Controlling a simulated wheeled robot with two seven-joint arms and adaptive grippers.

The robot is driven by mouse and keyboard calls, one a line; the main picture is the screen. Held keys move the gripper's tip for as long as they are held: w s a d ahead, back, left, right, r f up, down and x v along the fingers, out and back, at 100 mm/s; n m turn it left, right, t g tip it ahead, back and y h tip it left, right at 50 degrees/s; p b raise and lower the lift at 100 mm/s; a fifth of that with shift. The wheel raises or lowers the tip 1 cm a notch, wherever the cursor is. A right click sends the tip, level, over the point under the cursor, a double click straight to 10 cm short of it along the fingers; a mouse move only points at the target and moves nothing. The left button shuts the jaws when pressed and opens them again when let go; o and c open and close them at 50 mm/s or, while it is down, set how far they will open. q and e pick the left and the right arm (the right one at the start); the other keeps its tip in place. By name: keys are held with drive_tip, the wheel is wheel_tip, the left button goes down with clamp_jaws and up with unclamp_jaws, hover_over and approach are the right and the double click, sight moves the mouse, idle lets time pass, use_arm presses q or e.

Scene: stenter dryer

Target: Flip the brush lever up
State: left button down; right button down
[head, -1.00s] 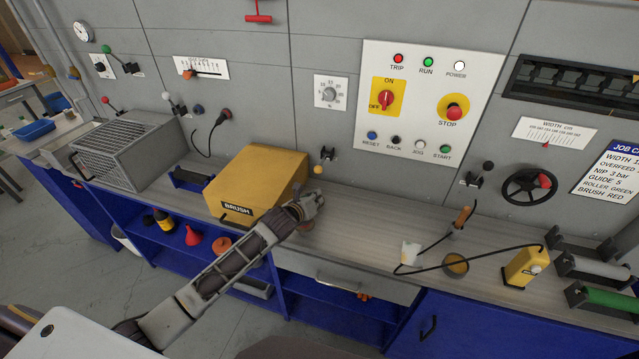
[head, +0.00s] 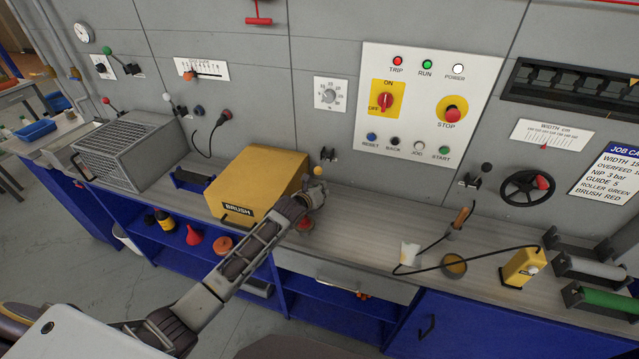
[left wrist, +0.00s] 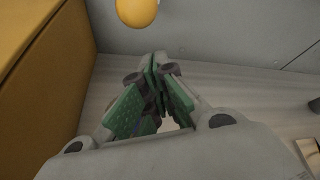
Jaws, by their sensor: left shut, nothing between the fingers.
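The brush lever is a small dark wall bracket (head: 328,154) with a yellow ball knob (head: 318,170), right of the yellow BRUSH box (head: 262,180). The knob hangs below the bracket, so the lever points down. My left gripper (head: 319,184) is just below the knob, close to the wall. In the left wrist view the yellow knob (left wrist: 137,10) shows at the top edge, beyond the closed green-padded fingers (left wrist: 158,62). The fingers are shut and empty. Whether they touch the knob cannot be told. My right gripper is not in view.
The yellow box wall (left wrist: 45,75) stands close on the left of my left gripper. The control panel (head: 425,105) is on the wall at upper right.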

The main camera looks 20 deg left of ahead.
use_arm(q)
drive_tip(key=shift+a+r+p, duration=0.2)
drive_tip(key=shift+a+r, duration=0.05)
drive_tip(key=shift+r, duration=0.3)
drive_tip(key=shift+a+r+p, duration=0.2)
drive_tip(key=shift+a+r, duration=0.05)
drive_tip(key=shift+r, duration=0.25)
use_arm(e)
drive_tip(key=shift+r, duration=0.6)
use_arm(q)
drive_tip(key=shift+w+r, duration=0.1)
drive_tip(key=shift+w, duration=0.05)
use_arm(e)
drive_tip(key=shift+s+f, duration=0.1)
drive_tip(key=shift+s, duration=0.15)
use_arm(q)
drive_tip(key=shift+s+r+g, duration=0.2)
drive_tip(key=shift+g, duration=0.2)
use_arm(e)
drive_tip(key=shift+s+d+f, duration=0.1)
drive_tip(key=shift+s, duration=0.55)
use_arm(q)
drive_tip(key=shift+w, duration=0.15)
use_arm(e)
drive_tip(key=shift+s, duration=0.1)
